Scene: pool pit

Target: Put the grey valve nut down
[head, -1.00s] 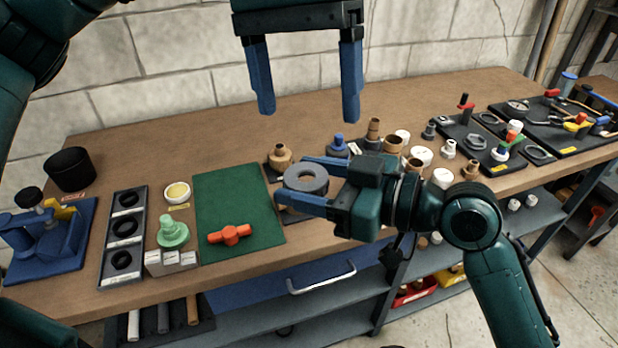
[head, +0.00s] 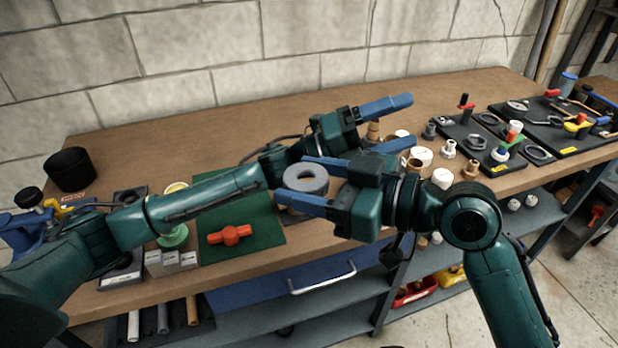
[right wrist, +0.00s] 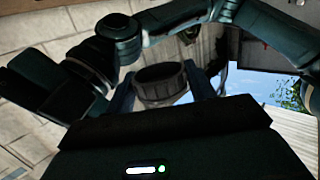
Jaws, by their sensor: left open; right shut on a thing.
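The grey valve nut (head: 306,187) is a thick grey ring with a round hole. My right gripper (head: 290,178) is shut on it, one blue finger on each side. It sits just right of the green mat (head: 250,243), over a dark flat piece; I cannot tell whether it touches anything below. In the right wrist view the nut (right wrist: 160,82) shows dark between the two fingers. My left gripper (head: 412,122) is open and empty, pointing right, beyond my right gripper and above the brown and white fittings.
A red valve handle (head: 230,235) lies on the green mat. White fittings (head: 421,156) and dark tool boards (head: 545,128) fill the bench's right side. My left arm covers part of the dark three-hole tray (head: 120,272). The back strip of the wooden bench (head: 230,128) is clear.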

